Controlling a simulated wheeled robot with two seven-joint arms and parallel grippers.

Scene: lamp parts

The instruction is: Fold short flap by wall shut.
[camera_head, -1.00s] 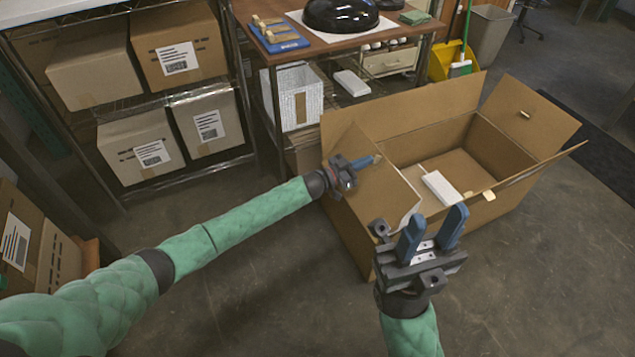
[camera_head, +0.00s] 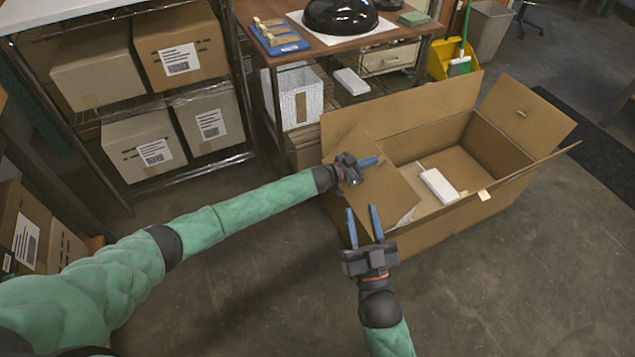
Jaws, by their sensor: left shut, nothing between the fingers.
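An open cardboard box (camera_head: 440,240) stands on the floor at right. Its left short flap (camera_head: 390,192) slants inward over the left end of the opening. My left gripper (camera_head: 369,162) is shut and empty, with its blue fingers against or just above this flap's outer face; contact is unclear. The far right short flap (camera_head: 528,112) is spread outward. The back long flap (camera_head: 405,113) stands up, and the front long flap (camera_head: 520,178) slopes outward. My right gripper (camera_head: 364,222) is open and empty, in front of the box's near left corner, fingers pointing toward the flap.
A white block-shaped item (camera_head: 439,187) lies inside the box. A wooden table (camera_head: 345,42) with a black dome (camera_head: 340,15) stands behind it. A metal shelf with cartons (camera_head: 145,142) is at left. The floor in front (camera_head: 500,290) is clear.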

